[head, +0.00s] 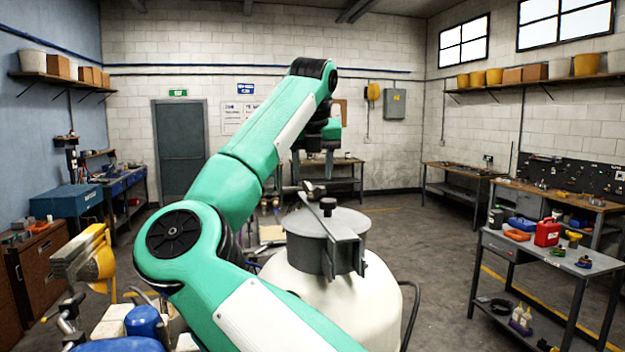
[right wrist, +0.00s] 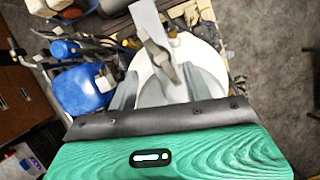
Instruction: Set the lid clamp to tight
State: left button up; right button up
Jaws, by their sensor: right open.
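A white tank (head: 335,300) stands in front of me with a grey round lid (head: 312,225). My left gripper is out of view.
A blue container (head: 145,322) and other equipment stand left of the tank. A grey cart (head: 535,262) with a red can (head: 547,232) is at the right. A workbench (head: 345,181) stands behind the tank. The floor right of the tank is clear.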

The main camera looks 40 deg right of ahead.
aim_at(313, 191)
jog(key=p+x, duration=0.1)
jog(key=x, duration=0.2)
jog(key=shift+s+f, duration=0.1)
jog(key=shift+f, duration=0.05)
jog(key=shift+p+x, duration=0.4)
jog(key=shift+x, duration=0.4)
jog(key=shift+a, duration=0.1)
jog(key=c, duration=1)
jog(key=shift+o, duration=0.2)
jog(key=shift+m+b, duration=0.45)
jog(key=shift+m, duration=0.05)
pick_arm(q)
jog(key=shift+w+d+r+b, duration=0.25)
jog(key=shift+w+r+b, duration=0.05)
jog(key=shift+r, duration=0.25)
pick_arm(e)
jog(key=shift+m+g+h, duration=0.4)
jog(key=shift+m+g, duration=0.1)
jog(key=shift+m, duration=0.6)
jog(key=o, duration=1)
jog(key=shift+c, duration=0.2)
jog(key=shift+a, duration=0.1)
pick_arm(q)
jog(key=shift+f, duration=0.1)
